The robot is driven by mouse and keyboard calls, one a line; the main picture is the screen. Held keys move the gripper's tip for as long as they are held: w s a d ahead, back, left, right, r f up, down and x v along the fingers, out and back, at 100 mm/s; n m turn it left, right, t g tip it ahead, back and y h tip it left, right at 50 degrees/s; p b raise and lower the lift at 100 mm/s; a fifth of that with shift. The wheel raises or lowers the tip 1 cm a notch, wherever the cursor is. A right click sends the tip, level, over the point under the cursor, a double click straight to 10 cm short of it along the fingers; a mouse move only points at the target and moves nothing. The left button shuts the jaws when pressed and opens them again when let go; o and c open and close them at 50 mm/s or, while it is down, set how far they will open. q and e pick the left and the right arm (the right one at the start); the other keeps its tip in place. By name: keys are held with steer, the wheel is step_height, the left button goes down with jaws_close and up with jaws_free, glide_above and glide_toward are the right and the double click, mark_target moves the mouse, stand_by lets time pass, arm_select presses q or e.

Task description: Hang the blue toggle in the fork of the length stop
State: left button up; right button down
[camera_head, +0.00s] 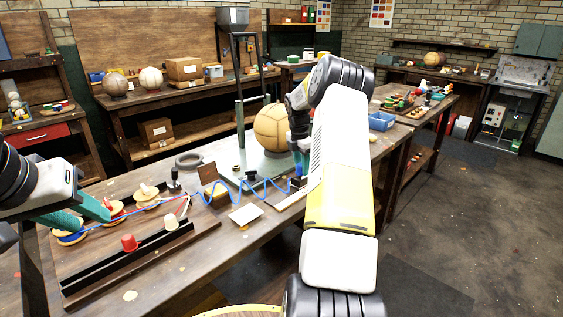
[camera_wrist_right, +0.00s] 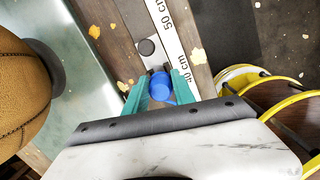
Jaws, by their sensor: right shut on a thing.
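The blue toggle (camera_wrist_right: 160,86) is between the two teal fingers of my right gripper (camera_wrist_right: 160,92) in the right wrist view, and the fingers are shut on it. In the head view the toggle (camera_head: 297,170) is a small blue spot below my right gripper (camera_head: 302,152), whose arm hides part of it. A wavy blue cord (camera_head: 232,192) runs left from there across the bench. A small dark piece (camera_head: 297,182) just below the toggle may be the length stop; its fork cannot be made out. My left gripper (camera_head: 80,213) is at the left, its teal fingers apart, over the spools.
A white measuring strip (camera_wrist_right: 170,30) marked 40 cm and 50 cm runs beside the toggle, with a dark round knob (camera_wrist_right: 147,47) nearby. A large tan ball (camera_head: 271,128) stands behind on a metal plate. Several spools (camera_head: 146,197) and a black rail (camera_head: 125,262) are at left.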

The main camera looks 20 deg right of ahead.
mark_target(300, 164)
steer(key=shift+f, duration=0.7)
stand_by(0.4)
steer(key=c, duration=1)
jaws_free()
steer(key=shift+o, duration=0.2)
steer(key=r, duration=0.5)
steer(key=a+r, duration=0.1)
steer(key=r, duration=0.1)
steer(key=shift+s+r, duration=0.15)
steer(key=shift+r, duration=0.2)
